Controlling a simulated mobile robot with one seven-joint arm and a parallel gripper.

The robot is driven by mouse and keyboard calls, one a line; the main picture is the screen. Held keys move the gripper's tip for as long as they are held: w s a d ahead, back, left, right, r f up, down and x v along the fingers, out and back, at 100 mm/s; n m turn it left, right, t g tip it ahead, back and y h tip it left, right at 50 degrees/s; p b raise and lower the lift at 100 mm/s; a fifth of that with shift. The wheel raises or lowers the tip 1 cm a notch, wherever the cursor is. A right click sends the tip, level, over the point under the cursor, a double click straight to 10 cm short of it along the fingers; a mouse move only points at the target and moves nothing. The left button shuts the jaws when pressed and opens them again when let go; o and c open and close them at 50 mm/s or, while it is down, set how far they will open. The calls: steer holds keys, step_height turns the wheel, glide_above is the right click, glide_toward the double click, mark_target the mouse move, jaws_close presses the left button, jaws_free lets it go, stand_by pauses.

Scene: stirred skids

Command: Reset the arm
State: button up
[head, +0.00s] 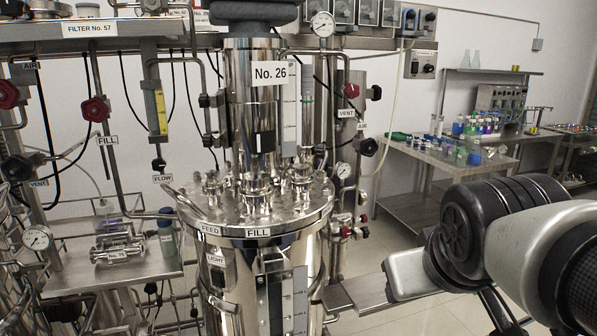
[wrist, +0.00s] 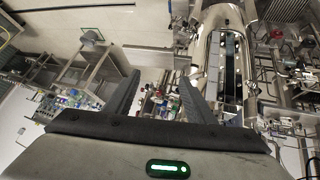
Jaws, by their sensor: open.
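My gripper (wrist: 158,88) shows in the wrist view with its two dark fingers apart and nothing between them. In the head view my arm reaches in from the right edge, and its end lies low, just right of the steel vessel (head: 258,215). That vessel carries a "No. 26" label and a "FILL" label on its rim. In the wrist view the tall shiny vessel (wrist: 222,70) stands behind and right of the fingers. I cannot tell how much gap there is between my gripper and the vessel.
Red-knobbed valves (head: 352,90) and pipes crowd around the vessel. A small steel shelf (head: 150,262) on the left holds a bottle (head: 167,240) and a fitting labelled No. 75. A lab bench (head: 425,150) with coloured bottles stands at the back right. Open floor shows between bench and vessel.

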steer(key=s+a+f+m+g+y, duration=0.1)
steer(key=s+a+f+g, duration=0.15)
steer(key=s, duration=0.25)
step_height(320, 180, up, 12)
steer(key=s+a+p, duration=0.1)
steer(key=p, duration=1.2)
steer(key=shift+p, duration=0.35)
steer(key=shift+o, duration=0.3)
steer(key=shift+t, duration=0.25)
stand_by(1.8)
